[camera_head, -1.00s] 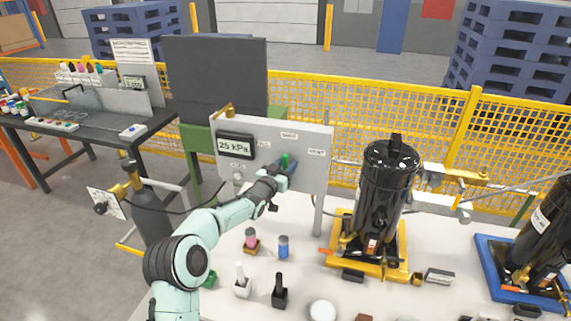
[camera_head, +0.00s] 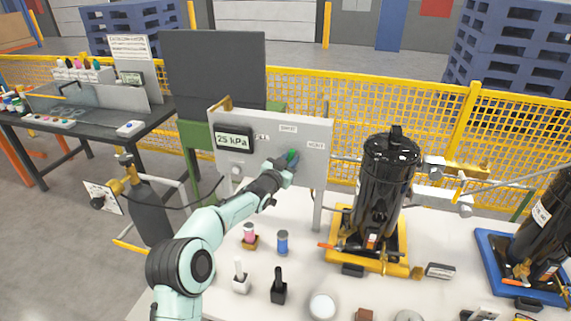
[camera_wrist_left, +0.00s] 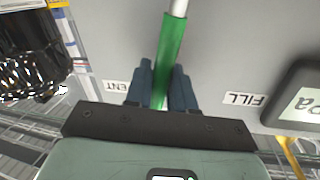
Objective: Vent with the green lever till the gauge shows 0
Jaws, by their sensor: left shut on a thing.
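The gauge (camera_head: 234,141) on the panel's left side reads 25 kPa. My right gripper is not in view.
Small bottles and brushes, such as a blue one (camera_head: 283,243), stand on the white table in front. A gas cylinder (camera_head: 150,215) is at left.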

